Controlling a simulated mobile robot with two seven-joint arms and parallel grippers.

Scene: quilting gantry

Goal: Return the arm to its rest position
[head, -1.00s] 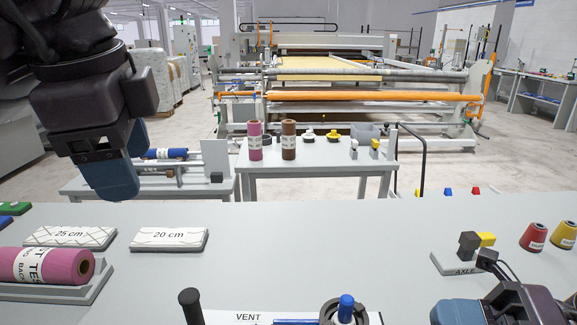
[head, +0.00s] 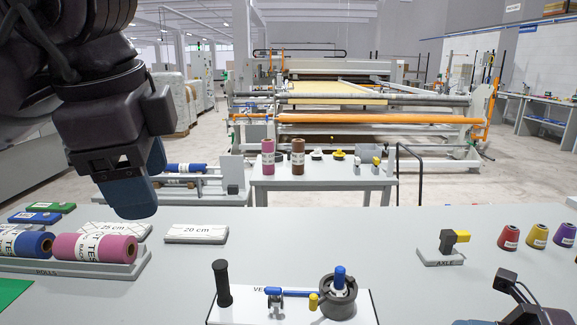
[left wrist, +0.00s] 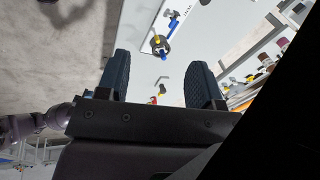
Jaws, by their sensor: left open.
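My left gripper (head: 128,192) hangs at the upper left of the head view, its blue fingers pointing down over the grey bench (head: 330,228). It is seen nearly edge-on there. In the left wrist view both fingers (left wrist: 160,85) stand wide apart with nothing between them. The left gripper is open, empty and clear of the bench items.
Below the left gripper are a pink roll (head: 95,248), a blue roll (head: 30,244) and the 20 cm block (head: 197,233). A white vent board (head: 255,308) with a black post lies at front centre. An axle stand (head: 440,257) and several cones are right. The middle bench is clear.

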